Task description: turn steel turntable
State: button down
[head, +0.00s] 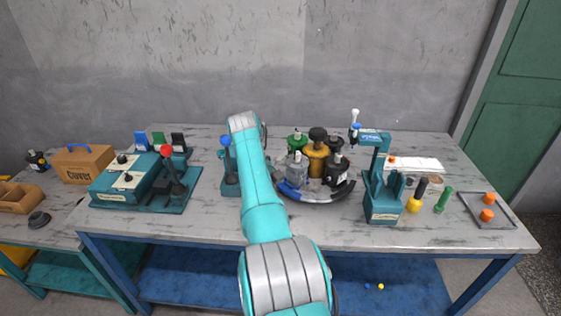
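The steel turntable (318,196) is a low, dark round base at the middle of the table, with blue and white patches on its front left rim. It carries a grey part (296,167), a gold part with a dark top (317,158), a green part (298,141) and black parts (337,172). My teal and grey arm rises in front of its left side and hides some of that edge. My gripper cannot be seen; it is hidden behind the arm or out of the picture.
Left of the arm stand a blue-knobbed lever (228,170) and a teal station with a red-knobbed lever (174,178). A teal press (383,195) stands close right of the turntable. A tray (497,215) with orange pieces lies far right. Bare tabletop lies in front.

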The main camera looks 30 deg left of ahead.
aim_at(317, 191)
jog(key=i+j, duration=0.8)
